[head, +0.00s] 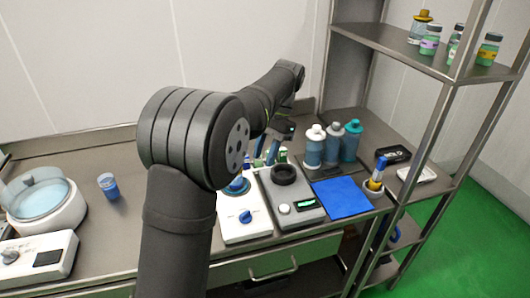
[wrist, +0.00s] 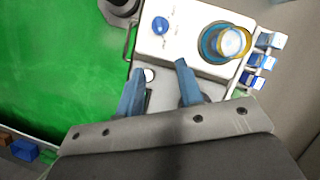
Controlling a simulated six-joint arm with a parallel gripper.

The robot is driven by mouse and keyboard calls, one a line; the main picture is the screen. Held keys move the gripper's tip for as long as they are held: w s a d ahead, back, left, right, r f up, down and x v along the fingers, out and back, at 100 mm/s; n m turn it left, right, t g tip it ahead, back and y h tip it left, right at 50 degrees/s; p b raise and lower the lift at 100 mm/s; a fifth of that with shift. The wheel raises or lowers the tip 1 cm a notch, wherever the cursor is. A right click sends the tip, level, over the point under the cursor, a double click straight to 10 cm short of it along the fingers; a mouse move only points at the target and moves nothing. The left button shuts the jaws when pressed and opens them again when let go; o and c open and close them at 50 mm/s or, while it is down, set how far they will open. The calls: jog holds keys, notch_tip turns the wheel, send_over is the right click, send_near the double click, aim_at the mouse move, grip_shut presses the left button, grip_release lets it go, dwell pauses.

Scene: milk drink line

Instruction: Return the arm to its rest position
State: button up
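My arm reaches from the lower middle of the head view up and toward the back right. My gripper (head: 264,152) is partly hidden behind the arm and hangs above the back of the bench devices. In the wrist view, its two blue fingers (wrist: 160,66) are apart with nothing held between them. Beyond the fingers lie a white device with a blue knob (wrist: 160,26) and a round blue and yellow holder with a white-topped item (wrist: 230,42). In the head view, the white device (head: 240,228) stands beside a grey device with a black ring (head: 308,212).
Three capped bottles (head: 332,148) stand behind a blue mat (head: 342,199). A cup with a blue item (head: 373,188) sits at the right edge. A blue beaker (head: 109,187) and a white round basin (head: 40,203) are left. A steel shelf (head: 395,48) rises at right.

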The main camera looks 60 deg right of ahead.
aim_at(244, 214)
dwell(0.5)
jog(key=x, duration=1.7)
jog(key=shift+a+f, duration=0.2)
jog(key=shift+w+f, duration=0.1)
jog(key=shift+w+n+g, duration=0.15)
jog(key=shift+n+g, duration=0.15)
jog(key=shift+n, duration=0.4)
jog(key=n+g, duration=0.1)
jog(key=n, duration=0.2)
jog(key=shift+w, duration=0.2)
jog(key=n+g, duration=0.1)
jog(key=n, duration=0.3)
jog(key=shift+w+g, duration=0.25)
jog(key=shift+g, duration=0.15)
jog(key=n, duration=0.3)
jog(key=n+g+h, duration=0.1)
jog(key=shift+w+a, duration=0.25)
jog(key=n, duration=0.1)
jog(key=n+h, duration=0.1)
jog(key=n, duration=0.1)
jog(key=n+g, duration=0.1)
jog(key=n, duration=0.1)
jog(key=shift+w+a+h, duration=0.1)
jog(key=shift+a+h, duration=0.15)
jog(key=shift+h, duration=0.15)
